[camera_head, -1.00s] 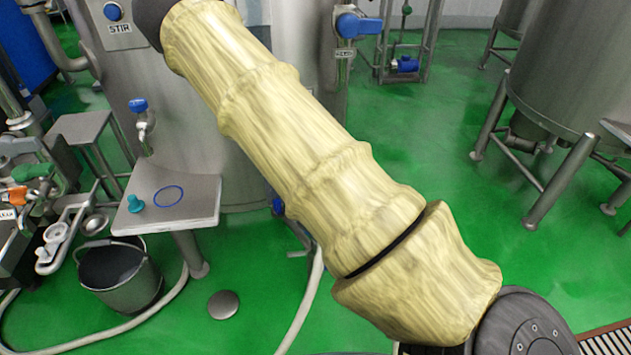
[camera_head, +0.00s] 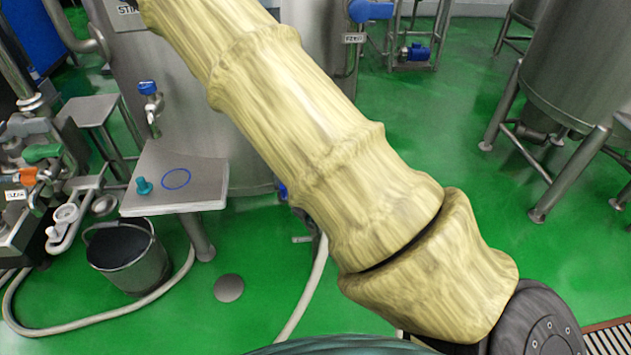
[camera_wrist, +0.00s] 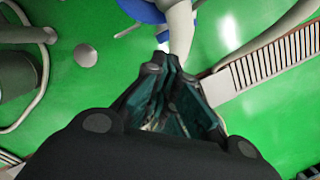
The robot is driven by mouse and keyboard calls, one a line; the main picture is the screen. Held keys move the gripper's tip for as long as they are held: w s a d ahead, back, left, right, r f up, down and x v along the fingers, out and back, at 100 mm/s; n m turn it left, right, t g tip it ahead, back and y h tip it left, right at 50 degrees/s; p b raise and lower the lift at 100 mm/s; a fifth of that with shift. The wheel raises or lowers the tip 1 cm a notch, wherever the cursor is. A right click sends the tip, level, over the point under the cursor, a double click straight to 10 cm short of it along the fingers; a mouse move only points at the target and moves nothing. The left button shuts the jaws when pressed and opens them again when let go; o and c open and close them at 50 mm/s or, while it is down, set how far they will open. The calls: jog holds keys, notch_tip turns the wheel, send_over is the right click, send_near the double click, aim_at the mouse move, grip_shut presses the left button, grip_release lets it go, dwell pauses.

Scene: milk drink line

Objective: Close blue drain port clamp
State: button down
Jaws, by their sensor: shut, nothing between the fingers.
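In the wrist view, a blue part (camera_wrist: 143,9) shows at the top edge, beside the upper end of a pale hose or pipe (camera_wrist: 180,32). It may be the blue drain port clamp; it is cut off, so I cannot tell its state. My gripper (camera_wrist: 167,68) is shut and empty, its dark teal fingers just below the pale hose in the picture. I cannot tell whether they touch it. In the head view, a small blue part (camera_head: 282,190) shows at the tank's foot, mostly hidden behind my pale-sleeved arm. My gripper is not clearly visible there.
A steel side table (camera_head: 207,178) with a teal fitting (camera_head: 143,186) stands at left, a grey bucket (camera_head: 140,262) below it. A pale hose (camera_head: 305,290) runs over the green floor. A floor grate (camera_wrist: 262,68) lies at right. Open floor lies right of the tank (camera_head: 170,105).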

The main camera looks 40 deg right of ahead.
jog(key=shift+v, duration=2.6)
jog(key=shift+s, duration=0.1)
